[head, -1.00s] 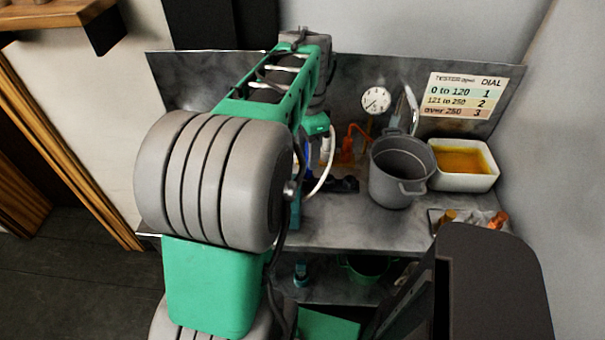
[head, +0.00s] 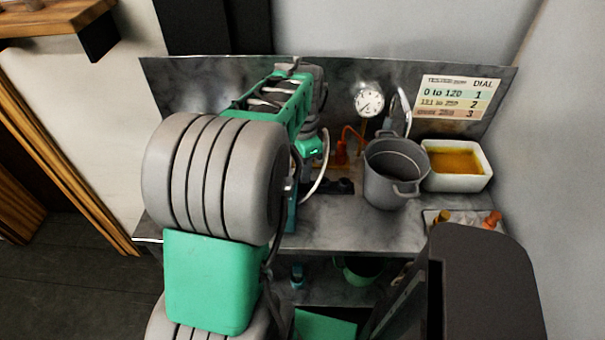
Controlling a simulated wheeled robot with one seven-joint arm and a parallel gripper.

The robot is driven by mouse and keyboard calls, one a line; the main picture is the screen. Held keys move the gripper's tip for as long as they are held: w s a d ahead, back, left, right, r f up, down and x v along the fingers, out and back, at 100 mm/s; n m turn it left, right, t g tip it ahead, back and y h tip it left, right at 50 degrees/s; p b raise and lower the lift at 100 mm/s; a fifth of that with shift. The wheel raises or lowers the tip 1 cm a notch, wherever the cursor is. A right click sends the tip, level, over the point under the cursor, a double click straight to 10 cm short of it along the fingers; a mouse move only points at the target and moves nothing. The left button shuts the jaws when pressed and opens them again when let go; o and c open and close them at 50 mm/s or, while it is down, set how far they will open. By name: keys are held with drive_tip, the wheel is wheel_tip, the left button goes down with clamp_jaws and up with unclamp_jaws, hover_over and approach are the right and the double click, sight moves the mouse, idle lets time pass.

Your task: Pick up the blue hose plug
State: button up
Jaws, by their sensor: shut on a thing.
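My gripper (head: 308,160) is at the end of the green and grey arm, over the left part of the steel bench (head: 350,232). My arm covers most of it, and the fingertips do not show clearly. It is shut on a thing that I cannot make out. I cannot pick out the blue hose plug for certain. A white hose (head: 322,178) curves down just right of the gripper, and a dark fitting (head: 342,187) lies on the bench beside it.
A grey pot (head: 394,178) stands right of the gripper, with a white tub of orange liquid (head: 458,182) beyond it. A gauge (head: 369,102) and orange piping (head: 350,140) are behind. A small tray (head: 432,221) holds orange-tipped parts. A green bucket (head: 352,275) sits below.

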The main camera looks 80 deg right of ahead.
clamp_jaws()
